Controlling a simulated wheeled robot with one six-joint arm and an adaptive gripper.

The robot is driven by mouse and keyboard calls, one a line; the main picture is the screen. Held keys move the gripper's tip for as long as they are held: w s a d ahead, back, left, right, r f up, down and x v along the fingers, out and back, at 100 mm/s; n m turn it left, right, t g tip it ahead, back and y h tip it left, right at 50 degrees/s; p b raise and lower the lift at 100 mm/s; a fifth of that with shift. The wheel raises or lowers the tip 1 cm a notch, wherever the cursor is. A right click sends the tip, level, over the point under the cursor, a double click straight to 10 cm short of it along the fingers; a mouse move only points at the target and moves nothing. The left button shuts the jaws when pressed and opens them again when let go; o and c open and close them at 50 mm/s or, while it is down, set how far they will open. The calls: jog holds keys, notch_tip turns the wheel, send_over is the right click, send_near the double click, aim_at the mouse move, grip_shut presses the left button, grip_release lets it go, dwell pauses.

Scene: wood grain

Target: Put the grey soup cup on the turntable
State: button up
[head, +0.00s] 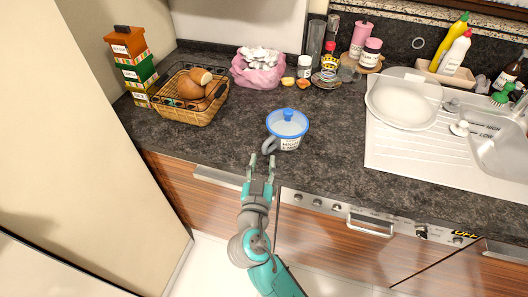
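The soup cup (289,142) stands upright on the dark counter, with a blue-rimmed lid, a blue knob, a printed label and a grey handle toward the lower left. My gripper (261,162) is open and empty at the counter's front edge, just below and left of the cup, its fingers pointing toward the handle. I cannot tell whether a fingertip touches the handle. A round wooden disc, which looks like the turntable (374,69), is at the back wall. Pink and dark-lidded jars stand on it and hide much of its top.
A basket of bread (190,112), a pink bag (258,73) and stacked boxes (128,55) stand at the left. Small jars and a saucer (326,81) lie left of the disc. A white plate (403,98) rests on the sink drainer. Counter right of the cup is clear.

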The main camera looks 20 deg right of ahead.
jog(key=v, duration=0.6)
jog(key=shift+s+a, duration=0.2)
jog(key=shift+s, duration=0.15)
jog(key=s+d+f+n+g+y, duration=0.1)
jog(key=s+d+f+n+y, duration=0.2)
jog(key=s+f, duration=0.5)
jog(key=s+d+f+n+g+y, duration=0.1)
jog(key=s+d+f+n+y, duration=0.1)
jog(key=s+f+n+y, duration=0.5)
jog(key=s+d+r+m+h, duration=0.1)
jog(key=s+r, duration=0.3)
jog(key=s, duration=0.5)
jog(key=s+r+m+h, duration=0.1)
jog(key=s+r+m, duration=0.2)
jog(key=s, duration=0.7)
jog(key=shift+d+r+m, duration=0.35)
jog(key=shift+r+m, duration=0.05)
jog(key=shift+r, duration=0.2)
jog(key=shift+o, duration=0.7)
jog(key=shift+s+d+r, duration=0.15)
jog(key=shift+s+r, duration=0.25)
jog(key=shift+s, duration=0.05)
